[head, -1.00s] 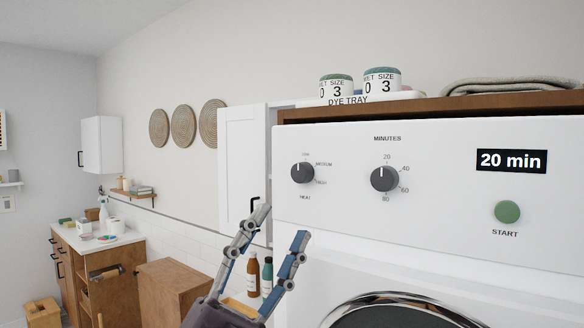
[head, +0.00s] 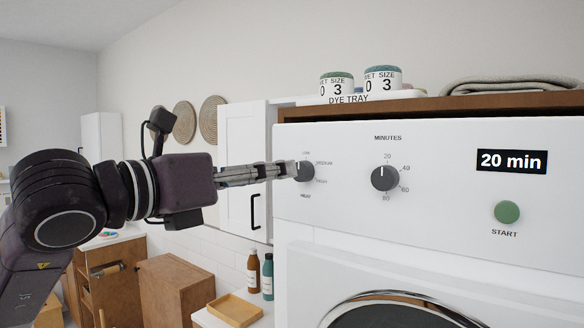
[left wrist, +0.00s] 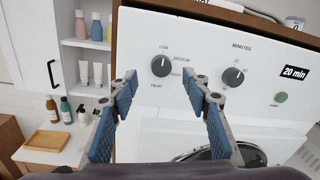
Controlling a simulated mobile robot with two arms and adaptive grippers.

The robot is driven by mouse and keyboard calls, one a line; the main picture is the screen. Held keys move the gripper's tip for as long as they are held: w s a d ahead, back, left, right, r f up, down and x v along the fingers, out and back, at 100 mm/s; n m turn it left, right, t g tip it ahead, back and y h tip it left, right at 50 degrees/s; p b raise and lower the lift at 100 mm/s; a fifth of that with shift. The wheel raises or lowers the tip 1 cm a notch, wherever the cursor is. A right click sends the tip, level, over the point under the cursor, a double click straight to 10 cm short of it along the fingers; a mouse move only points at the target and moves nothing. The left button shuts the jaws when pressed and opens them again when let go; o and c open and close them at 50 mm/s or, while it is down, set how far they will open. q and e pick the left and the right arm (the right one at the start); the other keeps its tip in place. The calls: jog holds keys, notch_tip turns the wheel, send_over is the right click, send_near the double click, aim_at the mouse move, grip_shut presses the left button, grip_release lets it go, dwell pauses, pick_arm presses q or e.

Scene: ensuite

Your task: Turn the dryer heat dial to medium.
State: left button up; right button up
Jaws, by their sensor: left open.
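The dryer's white control panel (head: 440,220) carries the dark heat dial (head: 304,171), marked low, medium and high. Its light pointer line faces up toward low. My left gripper (head: 290,171) reaches in from the left with its fingertips at the dial's left side, partly covering it in the head view. In the left wrist view, the open blue-padded fingers (left wrist: 160,84) stand to either side of the heat dial (left wrist: 160,66), with space between each finger and the dial. Contact cannot be made out. My right gripper is not in view.
A white cabinet (head: 245,165) stands left of the dryer. Bottles (head: 267,277) and a wooden tray (head: 235,309) sit below.

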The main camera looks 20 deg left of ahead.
aim_at(298, 172)
pick_arm(q)
jog(key=p+x, duration=0.2)
jog(key=x, duration=0.3)
jog(key=shift+w+d, duration=0.25)
jog(key=shift+w, duration=0.05)
jog(key=shift+w+d+f+p, duration=0.1)
jog(key=shift+w+d+p, duration=0.1)
jog(key=shift+w+p, duration=0.15)
jog(key=shift+c, duration=0.3)
jog(key=c, duration=1.1)
